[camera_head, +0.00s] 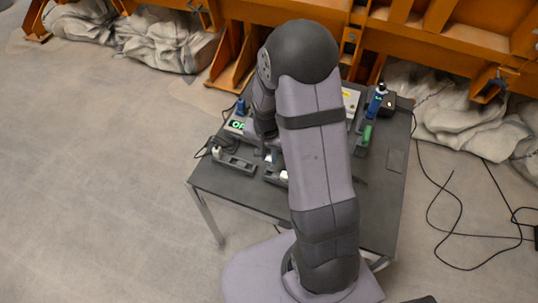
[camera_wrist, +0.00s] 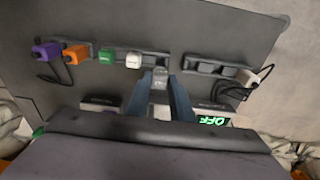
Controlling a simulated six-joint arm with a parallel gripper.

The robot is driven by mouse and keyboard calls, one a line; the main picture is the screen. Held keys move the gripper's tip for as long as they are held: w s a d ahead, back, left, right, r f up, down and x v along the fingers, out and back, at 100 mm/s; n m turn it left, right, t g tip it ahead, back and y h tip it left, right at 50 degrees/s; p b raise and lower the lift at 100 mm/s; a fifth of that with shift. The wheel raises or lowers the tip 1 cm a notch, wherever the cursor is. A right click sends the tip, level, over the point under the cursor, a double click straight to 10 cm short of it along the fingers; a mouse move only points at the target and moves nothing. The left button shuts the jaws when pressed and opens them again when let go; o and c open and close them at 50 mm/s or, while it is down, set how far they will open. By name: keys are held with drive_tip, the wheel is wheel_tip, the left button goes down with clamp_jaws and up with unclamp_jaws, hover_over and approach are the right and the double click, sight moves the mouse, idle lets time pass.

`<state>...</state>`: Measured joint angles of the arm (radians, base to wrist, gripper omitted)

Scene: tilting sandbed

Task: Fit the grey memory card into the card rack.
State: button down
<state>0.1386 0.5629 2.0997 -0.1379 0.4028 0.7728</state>
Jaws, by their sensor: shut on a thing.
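In the wrist view my gripper (camera_wrist: 160,77) points at the table with its two blue fingers shut on a small grey block, which looks like the grey memory card (camera_wrist: 160,84). Just beyond the fingertips lies a dark slotted rack (camera_wrist: 151,57), likely the card rack. A green piece (camera_wrist: 107,55) and a white piece (camera_wrist: 134,60) sit in it. The card appears near the rack's right end; I cannot tell whether they touch.
Another dark rack (camera_wrist: 205,66) stands at right, with a corded white plug (camera_wrist: 247,77). A lit green display (camera_wrist: 213,120) is nearby. The table (camera_head: 225,180) is bare at front left.

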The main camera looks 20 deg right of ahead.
sight(269, 163)
drive_tip(key=shift+f, duration=0.1)
drive_tip(key=shift+f+b, duration=1.75)
drive_tip(key=shift+f, duration=0.35)
drive_tip(key=shift+f+b, duration=1.05)
drive_tip(key=shift+f, duration=0.25)
drive_tip(key=c, duration=1)
unclamp_jaws()
drive_tip(key=shift+s, duration=0.1)
drive_tip(key=shift+r, duration=0.15)
drive_tip(key=shift+r+p, duration=3.4)
drive_tip(key=shift+r, duration=0.55)
